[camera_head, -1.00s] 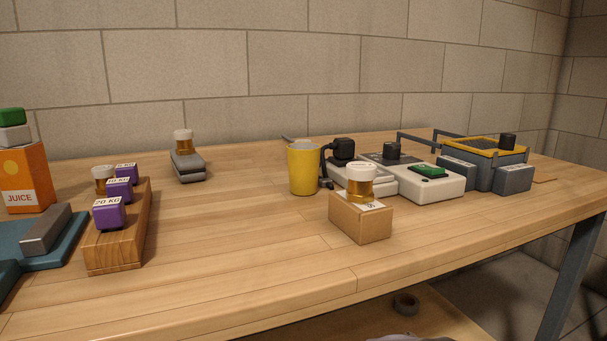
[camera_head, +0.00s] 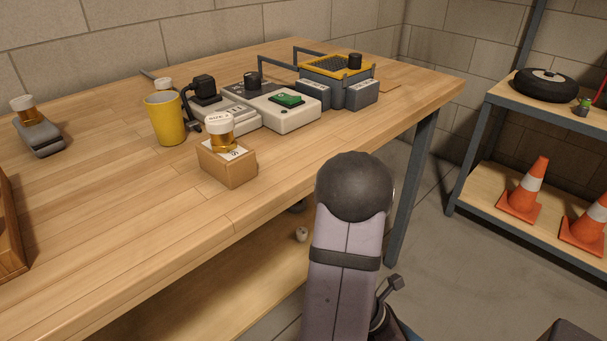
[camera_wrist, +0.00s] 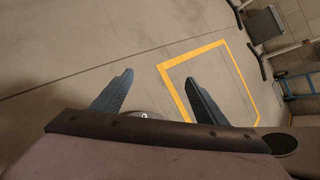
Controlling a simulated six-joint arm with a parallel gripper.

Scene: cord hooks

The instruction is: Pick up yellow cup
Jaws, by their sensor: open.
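The yellow cup (camera_head: 165,119) stands upright on the wooden workbench, left of a black plug and the white device. A white-capped jar is partly hidden behind its rim. My gripper (camera_wrist: 157,88) shows in the wrist view with its two blue-grey fingers spread apart and nothing between them. It faces bare floor, and the cup is not in that view. In the head view my arm is at the lower right, in front of the bench edge, and the gripper itself does not show there.
A cardboard box (camera_head: 227,166) with an amber jar (camera_head: 220,134) on it stands right and in front of the cup. A white device (camera_head: 287,115) and a grey-yellow unit (camera_head: 338,80) lie further right. The bench (camera_head: 110,170) is clear left and in front of the cup.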

